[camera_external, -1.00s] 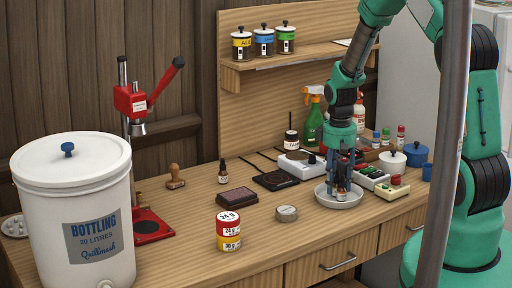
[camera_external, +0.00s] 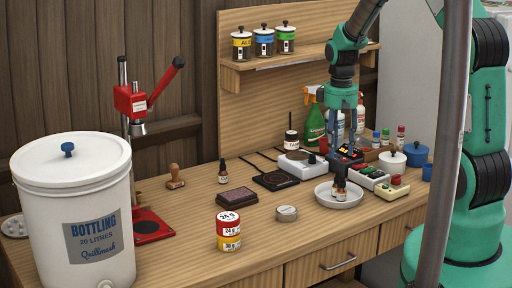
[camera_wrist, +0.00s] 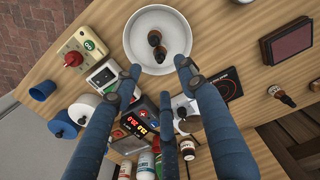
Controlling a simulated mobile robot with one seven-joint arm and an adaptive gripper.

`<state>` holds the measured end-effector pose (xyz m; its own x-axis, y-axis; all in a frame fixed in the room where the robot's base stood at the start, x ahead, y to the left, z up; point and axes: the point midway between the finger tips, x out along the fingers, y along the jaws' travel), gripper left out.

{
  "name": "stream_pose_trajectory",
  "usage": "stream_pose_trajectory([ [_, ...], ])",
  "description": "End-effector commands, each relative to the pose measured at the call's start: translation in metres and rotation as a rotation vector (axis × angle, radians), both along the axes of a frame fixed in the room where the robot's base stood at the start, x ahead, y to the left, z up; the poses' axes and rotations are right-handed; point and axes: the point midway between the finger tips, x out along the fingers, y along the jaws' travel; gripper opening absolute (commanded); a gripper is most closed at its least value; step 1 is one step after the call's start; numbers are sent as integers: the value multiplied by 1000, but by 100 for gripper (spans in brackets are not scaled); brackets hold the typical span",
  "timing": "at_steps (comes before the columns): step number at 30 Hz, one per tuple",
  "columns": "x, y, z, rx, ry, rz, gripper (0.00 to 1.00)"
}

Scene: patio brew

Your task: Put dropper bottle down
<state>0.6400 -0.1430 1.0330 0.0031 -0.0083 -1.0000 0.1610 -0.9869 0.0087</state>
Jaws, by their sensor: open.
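My gripper (camera_external: 346,150) is above and slightly behind the dish, apart from the bottles. In the wrist view its blue fingers (camera_wrist: 160,78) are spread, with nothing between them. Another dropper bottle (camera_external: 223,174) stands farther left on the bench.

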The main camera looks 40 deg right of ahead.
Motion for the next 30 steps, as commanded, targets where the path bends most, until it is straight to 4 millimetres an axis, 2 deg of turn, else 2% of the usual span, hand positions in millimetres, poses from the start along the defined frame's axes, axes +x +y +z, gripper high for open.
stream_pose_trajectory([
  [22, 0, 1, 5, -1, -3, -1, 41],
  [26, -2, 5, 19, -3, -17, -4, 41],
  [30, -10, 14, 49, -8, -43, -10, 41],
])
